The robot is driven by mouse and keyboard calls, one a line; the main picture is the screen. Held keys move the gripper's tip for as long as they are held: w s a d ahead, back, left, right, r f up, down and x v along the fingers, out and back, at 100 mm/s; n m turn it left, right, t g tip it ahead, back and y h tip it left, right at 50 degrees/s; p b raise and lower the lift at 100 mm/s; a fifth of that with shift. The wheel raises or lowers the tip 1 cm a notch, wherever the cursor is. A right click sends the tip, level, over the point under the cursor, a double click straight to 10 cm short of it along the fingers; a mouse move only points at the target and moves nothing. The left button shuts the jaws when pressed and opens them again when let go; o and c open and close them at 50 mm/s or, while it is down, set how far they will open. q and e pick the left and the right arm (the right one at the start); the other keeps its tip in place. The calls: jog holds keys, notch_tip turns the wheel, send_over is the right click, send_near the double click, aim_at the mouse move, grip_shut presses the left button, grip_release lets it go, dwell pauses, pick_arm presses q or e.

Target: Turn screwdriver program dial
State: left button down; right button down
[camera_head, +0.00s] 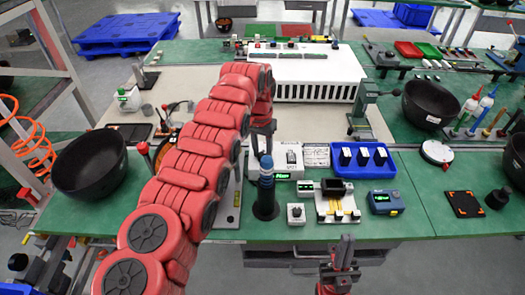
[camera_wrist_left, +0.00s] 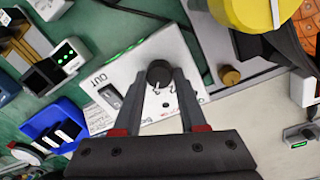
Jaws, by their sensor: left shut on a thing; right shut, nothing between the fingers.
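The program dial is a black knob (camera_wrist_left: 158,73) on a white box (camera_wrist_left: 128,70) with printed numbers and a green-lit edge in the left wrist view. My left gripper (camera_wrist_left: 160,88) is shut on this knob, one finger on each side. A white box (camera_head: 281,163) with a dark knob stands beside the left arm in the head view. A blue-topped screwdriver (camera_head: 266,168) stands upright in a black holder (camera_head: 266,206) in front of it. My left fingertips are hard to make out in the head view. My right gripper (camera_head: 342,250) is shut and empty at the front table edge.
A blue tray (camera_head: 362,172) with white-and-black parts, a small fixture (camera_head: 337,208) and a small white knob box (camera_head: 296,213) stand close by on the green bench. A black bowl (camera_head: 90,164) is at the left. A white slotted unit (camera_head: 312,70) stands behind.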

pick_arm(q)
jog(key=shift+c, duration=2.3)
grip_release()
notch_tip(320, 180, up, 8)
jog(key=p, duration=0.7)
jog(key=shift+a+f, duration=0.1)
jog(key=shift+a, duration=0.05)
notch_tip(320, 180, up, 10)
jog(key=p, duration=1.2)
send_over(261, 154)
jog(key=shift+w+a+f, duration=0.15)
jog(key=shift+a+f, duration=0.05)
jog(key=shift+f, duration=0.05)
